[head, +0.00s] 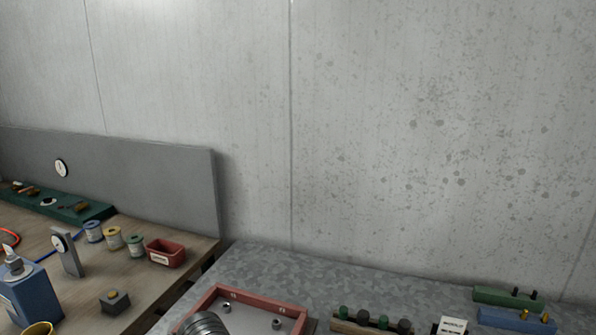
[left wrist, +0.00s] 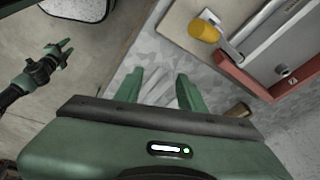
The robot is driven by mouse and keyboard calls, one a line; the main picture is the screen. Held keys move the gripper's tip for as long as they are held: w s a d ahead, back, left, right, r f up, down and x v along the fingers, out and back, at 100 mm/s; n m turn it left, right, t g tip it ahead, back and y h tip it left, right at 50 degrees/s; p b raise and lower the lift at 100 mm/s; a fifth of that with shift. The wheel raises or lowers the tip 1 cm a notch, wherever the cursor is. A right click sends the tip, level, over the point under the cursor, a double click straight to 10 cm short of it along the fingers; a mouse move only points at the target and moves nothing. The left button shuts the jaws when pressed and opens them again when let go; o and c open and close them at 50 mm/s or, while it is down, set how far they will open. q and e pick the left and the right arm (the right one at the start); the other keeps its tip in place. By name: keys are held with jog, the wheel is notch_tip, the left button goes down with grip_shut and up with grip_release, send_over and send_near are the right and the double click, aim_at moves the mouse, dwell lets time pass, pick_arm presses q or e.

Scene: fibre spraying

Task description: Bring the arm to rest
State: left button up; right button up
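My left gripper (left wrist: 160,88) shows in the left wrist view with its two green fingers apart and nothing between them. It is over the grey mottled bench top, to the left of a red-rimmed tray (left wrist: 262,82). A second green gripper, apparently my right one (left wrist: 66,52), shows at the left of that view, over the floor. Its fingers look apart, with nothing visible between them. Neither gripper shows in the head view.
In the head view, the metal bench (head: 290,275) holds the red-rimmed tray (head: 262,303), a rack of dark knobs (head: 370,323) and green and blue blocks at right. A wooden bench (head: 140,262) at left carries spools, a red bin (head: 166,253) and a blue bottle (head: 32,297).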

pick_arm(q)
jog(key=s+a+f+n+t+y, duration=0.1)
jog(key=s+a+f+n+y, duration=0.1)
jog(key=s+a+f+n, duration=0.45)
jog(key=s+a+f+n+t+y, duration=0.1)
jog(key=s+a+f+n, duration=0.2)
jog(key=s+a+n, duration=0.7)
notch_tip(320, 180, down, 32)
jog(key=s+d+m+g+b, duration=0.1)
jog(key=s+d+m+b, duration=0.15)
jog(key=b, duration=0.35)
jog(key=s+a+f+g+b, duration=0.1)
jog(key=s+a+f+b, duration=0.2)
jog(key=s+f, duration=1.4)
notch_tip(320, 180, down, 3)
jog(key=shift+f+n+b, duration=0.2)
jog(key=shift+n+b, duration=0.2)
jog(key=shift+b, duration=0.1)
jog(key=shift+a, duration=0.1)
